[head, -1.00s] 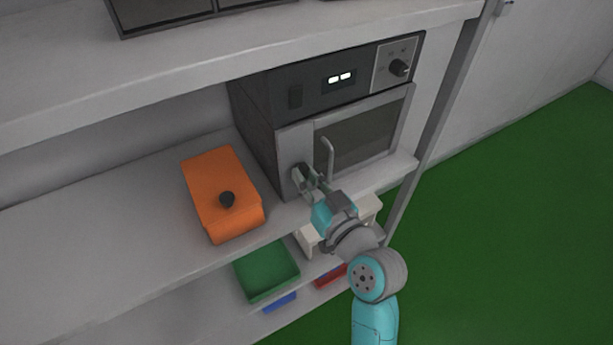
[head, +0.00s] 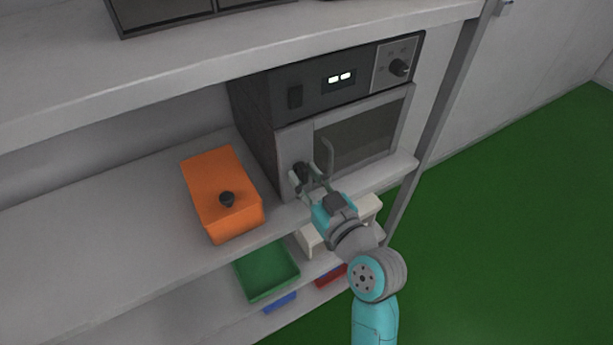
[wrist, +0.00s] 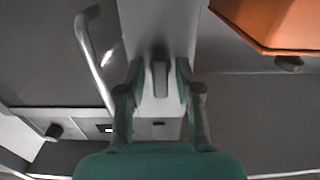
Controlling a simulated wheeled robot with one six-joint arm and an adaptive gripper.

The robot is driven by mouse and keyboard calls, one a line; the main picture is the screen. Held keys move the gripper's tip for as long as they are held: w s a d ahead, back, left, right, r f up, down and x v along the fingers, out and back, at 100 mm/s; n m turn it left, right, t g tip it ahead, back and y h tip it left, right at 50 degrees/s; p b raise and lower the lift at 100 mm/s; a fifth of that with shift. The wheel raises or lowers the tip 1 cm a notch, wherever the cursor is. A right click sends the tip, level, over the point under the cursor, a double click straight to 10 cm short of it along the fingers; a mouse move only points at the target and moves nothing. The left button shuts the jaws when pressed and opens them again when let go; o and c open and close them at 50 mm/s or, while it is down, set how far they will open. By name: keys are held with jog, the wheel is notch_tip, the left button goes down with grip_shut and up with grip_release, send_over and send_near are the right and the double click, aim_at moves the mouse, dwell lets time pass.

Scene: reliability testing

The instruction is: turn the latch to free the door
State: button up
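The dark latch (head: 299,168) sits on the light panel at the left of the oven door (head: 360,137). In the wrist view the latch (wrist: 160,74) is a short dark bar pointing along the fingers, between the two fingertips. My gripper (head: 307,181) is at the latch, and its fingers (wrist: 157,80) stand apart, one on each side of it. A gap shows on both sides, so they do not appear to clamp it. The door looks closed, and its bent handle (head: 329,156) stands right of my gripper. The fingers partly cover the latch in the head view.
An orange box (head: 212,185) with a dark knob stands on the shelf left of the oven. The upper shelf (head: 200,75) overhangs the shelf space. Below are a green tray (head: 267,272) and a white item (head: 308,240). Green floor (head: 500,230) lies open at right.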

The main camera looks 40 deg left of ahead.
jog(key=shift+d, duration=0.1)
jog(key=v, duration=1.2)
dwell(0.4)
jog(key=s+d+f+m+t+h, duration=0.3)
jog(key=d+f+m+t+h, duration=0.15)
jog(key=d+f, duration=0.5)
jog(key=s+d+f+m+t+h, duration=0.3)
jog(key=d+f+m+h, duration=0.35)
jog(key=d, duration=0.55)
jog(key=s+d+m+h, duration=0.1)
jog(key=s+d+h, duration=0.1)
jog(key=s+d, duration=0.4)
jog(key=s+d+r+m+h, duration=0.1)
jog(key=s+d+h, duration=0.2)
jog(key=s, duration=1.1)
jog(key=d, duration=0.3)
jog(key=shift+r+m+h, duration=0.3)
jog(key=shift+s+d+t, duration=0.1)
jog(key=shift+s+t, duration=0.05)
jog(key=shift+t, duration=0.1)
